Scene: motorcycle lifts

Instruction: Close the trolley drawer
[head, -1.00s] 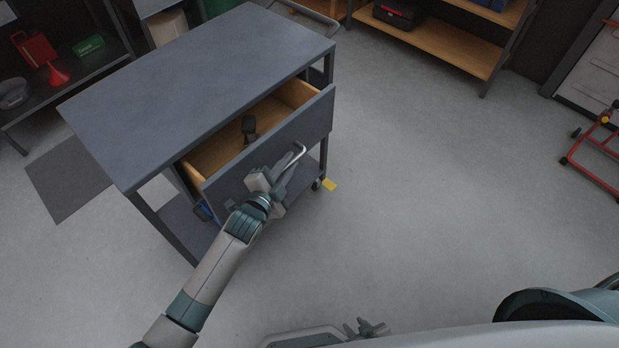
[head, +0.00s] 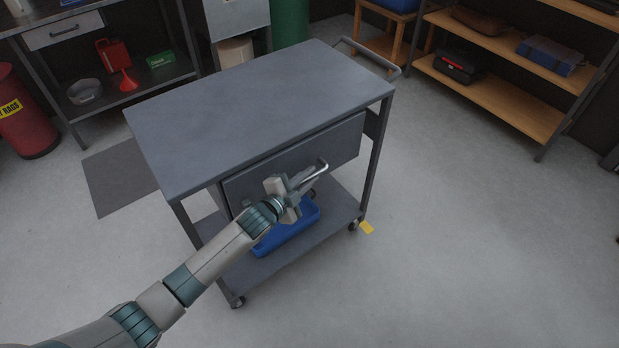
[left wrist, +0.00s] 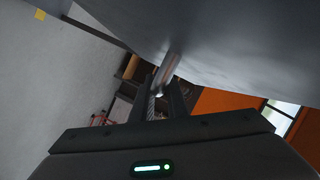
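The grey trolley (head: 255,105) stands in the middle of the head view. Its drawer front (head: 335,143) sits close under the top; the inside is hidden, and I cannot tell whether it is fully flush. A bent metal bar handle (head: 318,170) sticks out from the drawer front. My left gripper (head: 291,194) is at the handle, in front of the drawer. In the left wrist view the handle bar (left wrist: 168,72) runs between the two close-set fingers (left wrist: 163,100), which appear shut on it. My right gripper is not in view.
A blue tray (head: 287,236) sits on the trolley's lower shelf (head: 262,270). A workbench (head: 85,55) is at the left, a wooden shelf unit (head: 490,95) at the back right. A yellow piece (head: 366,227) lies by the front right wheel. The floor at the right is clear.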

